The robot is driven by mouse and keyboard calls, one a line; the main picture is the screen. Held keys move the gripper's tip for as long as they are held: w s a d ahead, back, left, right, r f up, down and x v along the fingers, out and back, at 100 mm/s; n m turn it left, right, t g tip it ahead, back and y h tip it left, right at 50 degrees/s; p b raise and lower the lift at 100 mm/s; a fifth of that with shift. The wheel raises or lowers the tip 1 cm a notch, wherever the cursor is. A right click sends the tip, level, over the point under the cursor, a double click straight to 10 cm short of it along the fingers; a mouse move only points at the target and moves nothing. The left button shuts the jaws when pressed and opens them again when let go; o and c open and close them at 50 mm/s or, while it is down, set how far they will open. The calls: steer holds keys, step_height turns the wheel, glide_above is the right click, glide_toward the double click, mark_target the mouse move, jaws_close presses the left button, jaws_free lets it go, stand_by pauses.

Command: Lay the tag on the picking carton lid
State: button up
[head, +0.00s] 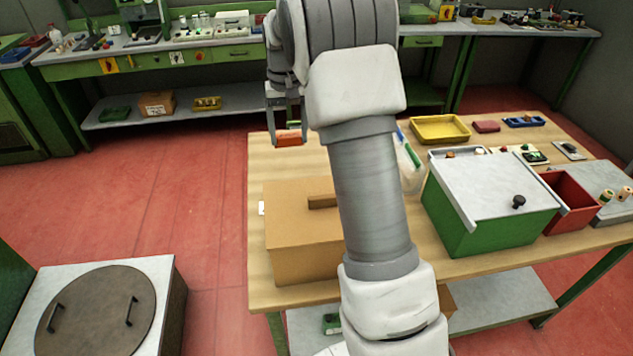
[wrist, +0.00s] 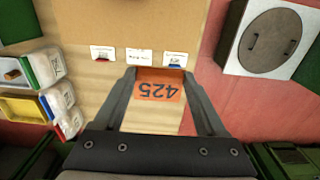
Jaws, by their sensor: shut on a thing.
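My gripper (head: 287,122) is shut on an orange-red tag (head: 289,139), held in the air over the table's far left edge. In the wrist view the tag (wrist: 160,88) lies between the two fingertips and reads 425, upside down. The brown picking carton (head: 303,262) stands at the table's near left, its lid (head: 288,218) closed with a wooden bar handle (head: 322,201). The lid's right part is hidden behind my arm. The tag is apart from the carton, beyond it. The carton (wrist: 150,22) fills the top of the wrist view.
Several small white cards, one of them a middle card (wrist: 139,56), line the carton's edge in the wrist view. A green box (head: 490,205) with a grey lid, a red bin (head: 571,201) and a yellow tray (head: 440,129) stand to the right. A round-lidded white unit (head: 160,275) is at left.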

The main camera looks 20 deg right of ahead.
steer(key=s+d+f, duration=0.2)
steer(key=s, duration=0.1)
steer(key=s+d+f+p, duration=0.1)
steer(key=s+d+f, duration=0.1)
steer(key=s+d, duration=0.1)
steer(key=s+d+f, duration=0.2)
steer(key=f, duration=0.1)
steer(key=shift+s+d, duration=0.35)
steer(key=shift+s, duration=0.05)
steer(key=shift+f+p, duration=0.6)
steer(key=shift+f, duration=1.4)
steer(key=shift+f, duration=0.1)
steer(key=o, duration=1.3)
steer(key=shift+c, duration=0.2)
